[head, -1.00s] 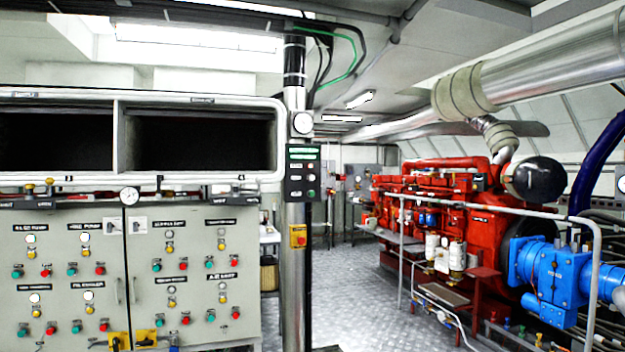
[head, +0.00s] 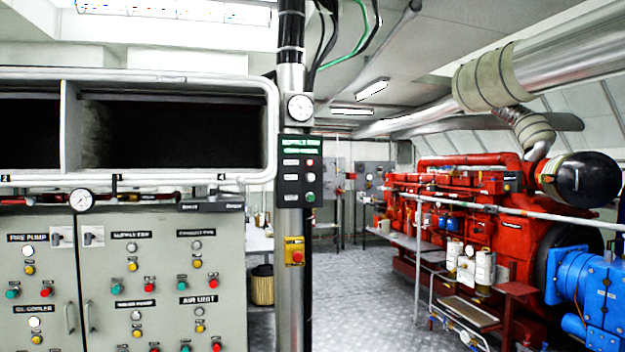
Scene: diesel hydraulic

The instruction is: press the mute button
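A dark control box (head: 301,171) with a green-lit header and small buttons is mounted on the metal column in the middle of the head view. Below it is a yellow box with a red button (head: 295,251). A grey cabinet (head: 150,275) at the left carries rows of green, red, yellow and white buttons under black label plates. The labels on the control box are too small to read, and I cannot tell which button is the mute button. Neither of my grippers is in view.
A round gauge (head: 300,107) sits on the column (head: 291,320) above the control box. A red diesel engine (head: 500,220) with a blue pump (head: 590,295) and a railing (head: 500,212) stands at the right. The metal floor (head: 370,290) between column and engine is clear.

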